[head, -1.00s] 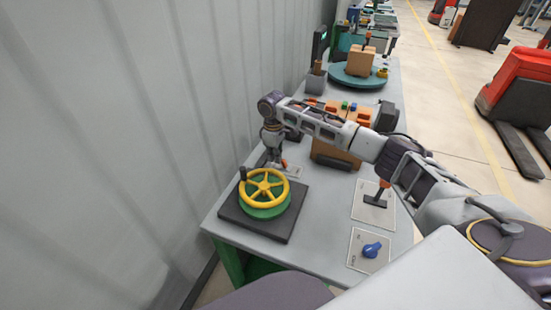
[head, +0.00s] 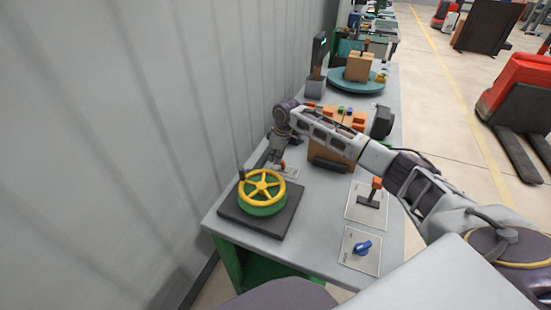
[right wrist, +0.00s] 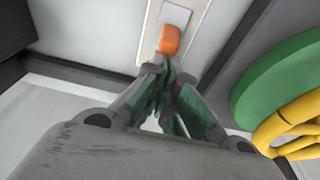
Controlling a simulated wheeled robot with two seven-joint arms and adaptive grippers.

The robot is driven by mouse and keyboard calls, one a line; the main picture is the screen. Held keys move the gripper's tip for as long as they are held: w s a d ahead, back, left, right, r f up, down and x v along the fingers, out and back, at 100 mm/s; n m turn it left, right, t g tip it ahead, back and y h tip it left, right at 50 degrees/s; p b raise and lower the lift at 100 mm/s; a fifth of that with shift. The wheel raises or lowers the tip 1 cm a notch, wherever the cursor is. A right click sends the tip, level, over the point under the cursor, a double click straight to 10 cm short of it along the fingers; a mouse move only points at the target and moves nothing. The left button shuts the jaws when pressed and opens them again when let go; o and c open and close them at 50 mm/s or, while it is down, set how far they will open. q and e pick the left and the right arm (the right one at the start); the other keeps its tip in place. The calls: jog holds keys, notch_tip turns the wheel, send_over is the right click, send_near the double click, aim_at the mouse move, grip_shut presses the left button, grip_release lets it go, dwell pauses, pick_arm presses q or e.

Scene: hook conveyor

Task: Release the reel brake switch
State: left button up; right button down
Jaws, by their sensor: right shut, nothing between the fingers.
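A small switch with an orange tip (head: 283,164) stands on a pale plate (head: 291,172) behind the yellow-and-green handwheel. In the right wrist view the orange switch tip (right wrist: 170,40) is just beyond my fingertips. My right gripper (head: 276,162) points down beside the switch, its fingers closed together and empty. In the right wrist view the right gripper (right wrist: 166,70) has its green-padded fingers meeting right at the switch's near end; whether they touch it I cannot tell. My left gripper is not in view.
The yellow handwheel (head: 262,187) on its dark base is close in front of the gripper. A box with orange parts (head: 335,143) stands behind. An orange-topped lever (head: 374,190) and a blue knob (head: 362,247) are on plates at right. A grey wall borders the table's left.

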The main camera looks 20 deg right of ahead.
jog(key=shift+s+d+r+t+y+p, duration=0.2)
jog(key=shift+t+y+p, duration=0.1)
jog(key=shift+p, duration=0.1)
jog(key=shift+s+d+r+t+y+p, duration=0.15)
jog(key=shift+s+d+t+y+p, duration=0.15)
jog(key=shift+t+y+p, duration=0.25)
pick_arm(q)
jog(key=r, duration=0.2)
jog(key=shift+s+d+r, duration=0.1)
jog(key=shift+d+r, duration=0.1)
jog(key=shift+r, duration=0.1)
pick_arm(e)
jog(key=shift+t+y, duration=0.25)
jog(key=shift+t, duration=0.1)
jog(key=shift+r, duration=0.15)
jog(key=shift+r+p, duration=0.4)
jog(key=shift+p, duration=0.35)
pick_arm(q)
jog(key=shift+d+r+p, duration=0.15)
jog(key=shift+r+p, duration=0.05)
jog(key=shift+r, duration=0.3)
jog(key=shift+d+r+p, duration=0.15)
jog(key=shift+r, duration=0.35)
pick_arm(e)
jog(key=shift+r, duration=0.3)
